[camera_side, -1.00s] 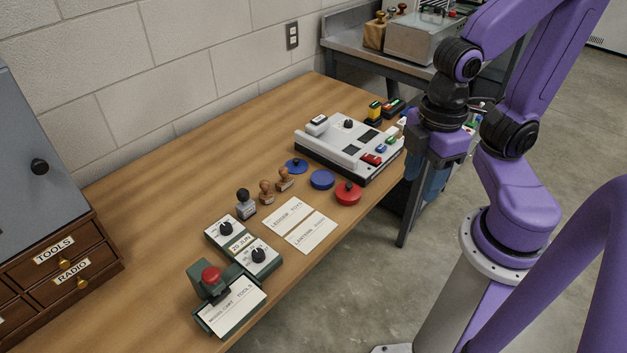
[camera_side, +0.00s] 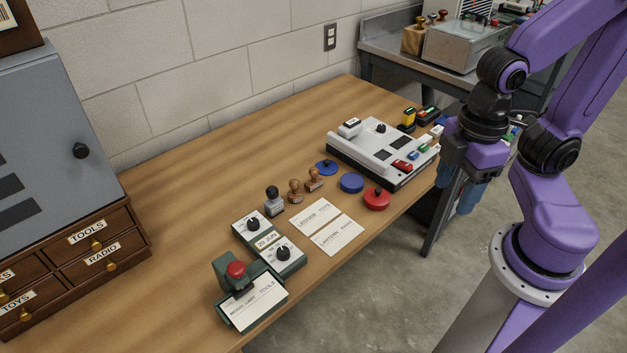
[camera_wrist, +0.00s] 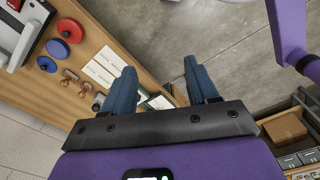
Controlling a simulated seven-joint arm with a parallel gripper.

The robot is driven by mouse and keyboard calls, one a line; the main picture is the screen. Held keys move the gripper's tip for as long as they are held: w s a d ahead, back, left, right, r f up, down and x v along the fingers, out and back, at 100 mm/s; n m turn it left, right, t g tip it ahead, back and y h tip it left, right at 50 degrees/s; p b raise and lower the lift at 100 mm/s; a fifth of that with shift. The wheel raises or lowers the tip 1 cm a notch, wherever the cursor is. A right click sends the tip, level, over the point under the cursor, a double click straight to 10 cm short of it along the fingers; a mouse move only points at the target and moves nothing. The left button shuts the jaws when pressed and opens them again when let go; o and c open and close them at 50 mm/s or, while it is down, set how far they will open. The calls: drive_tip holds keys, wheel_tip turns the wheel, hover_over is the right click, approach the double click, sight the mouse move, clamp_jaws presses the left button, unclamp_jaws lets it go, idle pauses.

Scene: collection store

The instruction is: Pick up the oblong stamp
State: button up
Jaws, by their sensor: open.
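Three hand stamps stand upright in a row on the wooden table. One has a black knob and a grey block base (camera_side: 274,201); two are brown wooden, a nearer one (camera_side: 295,191) and a farther one (camera_side: 315,179). Their undersides are hidden, so I cannot tell which is the oblong stamp. In the wrist view the wooden stamps (camera_wrist: 69,73) and the black-knobbed stamp (camera_wrist: 98,102) show at left, the latter close to my gripper's frame. My gripper (camera_wrist: 160,78) is open and empty, its blue fingers apart. In the side view it hangs beyond the table's right edge, away from the stamps.
Near the stamps are blue pads (camera_side: 351,183), a red pad (camera_side: 376,199), two cards (camera_side: 338,235) and dial boxes (camera_side: 251,227). A grey-white machine (camera_side: 375,152) stands behind. A green press (camera_side: 237,288) is in front, a drawer cabinet (camera_side: 90,245) at left. The table's left-back is clear.

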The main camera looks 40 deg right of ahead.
drive_tip(key=w+a+m, duration=0.4)
drive_tip(key=w+m, duration=0.1)
drive_tip(key=w, duration=0.5)
drive_tip(key=m, duration=1.7)
hover_over(314, 168)
wheel_tip(314, 168, down, 8)
wheel_tip(314, 168, down, 11)
drive_tip(key=shift+s+a+r, duration=0.1)
drive_tip(key=shift+s, duration=0.05)
drive_tip(key=shift+f, duration=2.85)
clamp_jaws()
